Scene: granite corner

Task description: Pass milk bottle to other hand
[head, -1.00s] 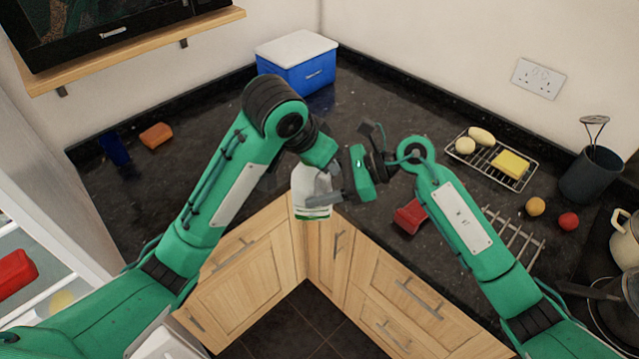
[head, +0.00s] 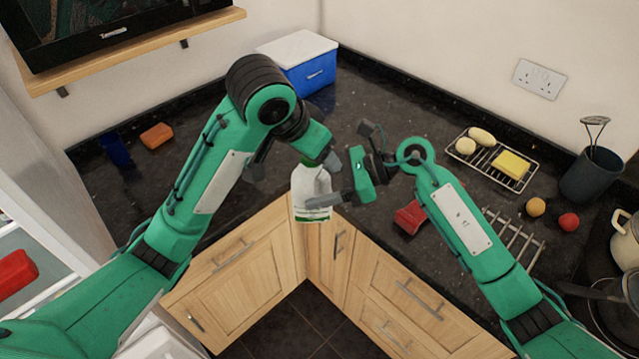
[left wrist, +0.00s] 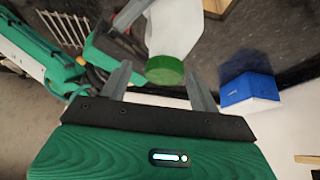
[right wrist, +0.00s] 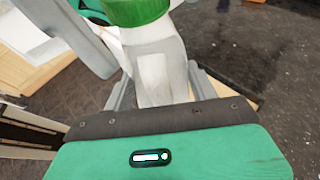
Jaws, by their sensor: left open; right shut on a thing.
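The milk bottle (head: 311,193) is white and translucent with a green cap and a green-marked label. It hangs upright above the front edge of the counter corner. My right gripper (head: 318,203) is shut on its lower body, and the bottle also shows between the fingers in the right wrist view (right wrist: 157,60). My left gripper (left wrist: 165,85) is open around the top end of the bottle. In the left wrist view the green cap (left wrist: 165,70) lies between its two fingers, with a gap visible on each side. In the head view the left fingers are partly hidden.
A blue box with a white lid (head: 308,66) stands in the back corner. A rack with a yellow sponge (head: 511,164) is at the right. A red object (head: 409,216) lies by my right forearm. An orange block (head: 157,136) lies at the left.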

